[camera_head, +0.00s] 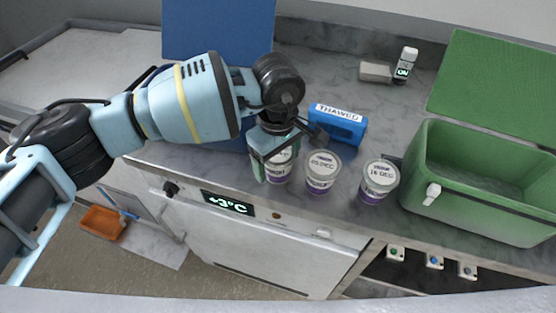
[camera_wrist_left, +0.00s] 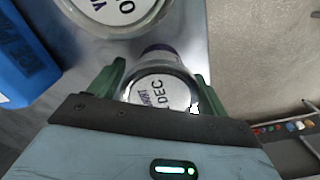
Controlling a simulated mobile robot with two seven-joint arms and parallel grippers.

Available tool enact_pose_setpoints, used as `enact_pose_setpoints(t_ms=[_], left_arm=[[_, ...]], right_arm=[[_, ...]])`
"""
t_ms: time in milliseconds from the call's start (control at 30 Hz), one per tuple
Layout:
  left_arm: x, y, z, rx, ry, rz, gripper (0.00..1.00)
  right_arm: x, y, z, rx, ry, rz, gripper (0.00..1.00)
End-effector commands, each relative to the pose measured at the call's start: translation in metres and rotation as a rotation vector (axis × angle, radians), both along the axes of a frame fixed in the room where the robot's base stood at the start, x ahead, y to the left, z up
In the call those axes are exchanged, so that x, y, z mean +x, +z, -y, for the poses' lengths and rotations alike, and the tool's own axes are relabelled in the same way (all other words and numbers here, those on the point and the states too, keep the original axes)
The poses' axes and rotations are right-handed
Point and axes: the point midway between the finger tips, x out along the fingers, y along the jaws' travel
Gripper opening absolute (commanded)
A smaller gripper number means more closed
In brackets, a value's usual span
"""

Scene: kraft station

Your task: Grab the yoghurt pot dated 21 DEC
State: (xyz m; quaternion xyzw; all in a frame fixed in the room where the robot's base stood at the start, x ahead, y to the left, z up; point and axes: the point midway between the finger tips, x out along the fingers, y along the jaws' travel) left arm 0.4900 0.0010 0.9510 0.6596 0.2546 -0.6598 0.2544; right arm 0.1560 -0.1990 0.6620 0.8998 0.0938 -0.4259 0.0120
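Three white-lidded yoghurt pots with purple lower parts stand in a row near the counter's front edge. The left pot (camera_head: 280,172) is partly hidden by my left gripper (camera_head: 274,157). Its lid (camera_wrist_left: 158,92) reads "DEC" in the left wrist view, but the day number is not clearly legible. The middle pot (camera_head: 322,172) seems to read 05 DEC, in small print. The right pot (camera_head: 379,182) reads 16 DEC. My left gripper's green fingers stand on either side of the left pot; whether they press on it is unclear. My right gripper is out of view.
A blue block marked THAWED (camera_head: 338,125) stands behind the pots. A green open crate (camera_head: 470,205) is to the right, with a green panel (camera_head: 500,85) behind it. A blue panel (camera_head: 215,30) stands at the back. The fridge front (camera_head: 265,250) shows +3°C below the counter.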

Motion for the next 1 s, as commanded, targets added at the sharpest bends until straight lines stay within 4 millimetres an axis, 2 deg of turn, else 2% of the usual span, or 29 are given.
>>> enact_pose_setpoints(t_ms=[33,267,667,867,1000], left_arm=[[0.0,0.0,0.0,0.0,0.0,0.0,0.7],[0.0,0.0,0.0,0.0,0.0,0.0,0.4],[0.001,0.007,0.0,-0.002,0.0,0.003,0.4],[0.001,0.032,0.0,-0.002,-0.001,0.003,0.4],[-0.022,0.038,-0.005,-0.001,-0.006,0.001,0.4]], right_arm=[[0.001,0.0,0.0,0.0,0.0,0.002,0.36],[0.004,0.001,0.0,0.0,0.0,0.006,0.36],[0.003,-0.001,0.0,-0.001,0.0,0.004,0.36],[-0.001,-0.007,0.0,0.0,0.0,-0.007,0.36],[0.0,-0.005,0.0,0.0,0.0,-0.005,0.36]])
